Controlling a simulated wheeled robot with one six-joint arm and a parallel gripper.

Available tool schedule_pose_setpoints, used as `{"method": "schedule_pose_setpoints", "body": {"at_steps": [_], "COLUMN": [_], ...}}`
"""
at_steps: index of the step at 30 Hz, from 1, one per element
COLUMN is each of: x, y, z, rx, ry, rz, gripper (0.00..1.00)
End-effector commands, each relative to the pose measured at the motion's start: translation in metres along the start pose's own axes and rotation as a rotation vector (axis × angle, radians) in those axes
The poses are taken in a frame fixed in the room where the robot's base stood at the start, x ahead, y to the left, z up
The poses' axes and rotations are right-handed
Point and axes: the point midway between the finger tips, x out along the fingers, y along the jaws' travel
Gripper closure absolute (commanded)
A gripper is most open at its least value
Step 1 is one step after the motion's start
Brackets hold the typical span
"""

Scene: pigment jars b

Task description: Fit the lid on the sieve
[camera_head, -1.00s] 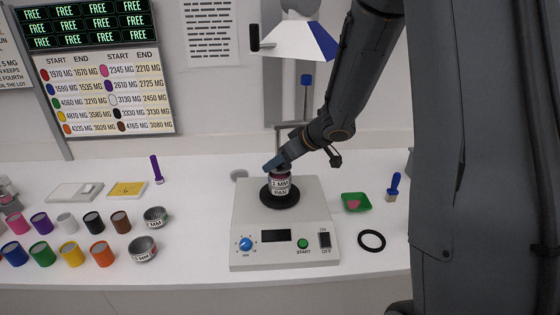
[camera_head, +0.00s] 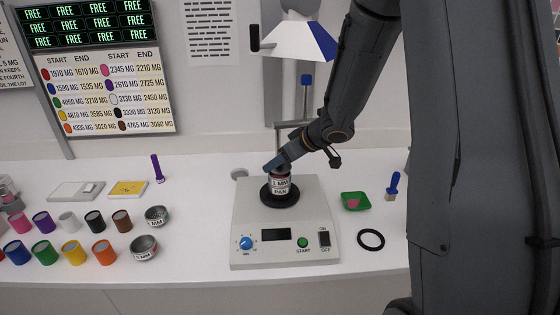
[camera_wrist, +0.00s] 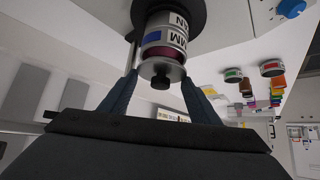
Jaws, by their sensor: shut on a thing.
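The sieve (camera_head: 280,179), marked 1 MM, stands upright on the pan (camera_head: 280,189) on the shaker's round black plate. The stack also shows in the wrist view (camera_wrist: 165,38). The lid (camera_wrist: 172,74) is a grey disc with a black knob, at the top end of the stack. My gripper (camera_wrist: 161,78) is shut on the lid, one blue finger on each side. A dark red band shows between lid and sieve in the wrist view; I cannot tell whether the lid is fully seated. In the head view my fingers (camera_head: 274,164) largely hide the lid.
The shaker (camera_head: 285,245) has a blue dial and buttons in front. Several colored jars and two bowl-like sieves (camera_head: 144,247) stand on the left.

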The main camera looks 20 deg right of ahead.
Motion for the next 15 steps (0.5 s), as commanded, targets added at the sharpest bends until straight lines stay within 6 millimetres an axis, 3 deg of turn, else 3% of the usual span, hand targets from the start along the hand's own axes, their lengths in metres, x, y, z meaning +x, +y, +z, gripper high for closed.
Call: {"method": "schedule_pose_setpoints", "body": {"at_steps": [15], "x": [0.0089], "y": [0.0002], "z": [0.0087], "rx": [0.000], "ry": [0.000], "rz": [0.000], "gripper": [0.66]}}
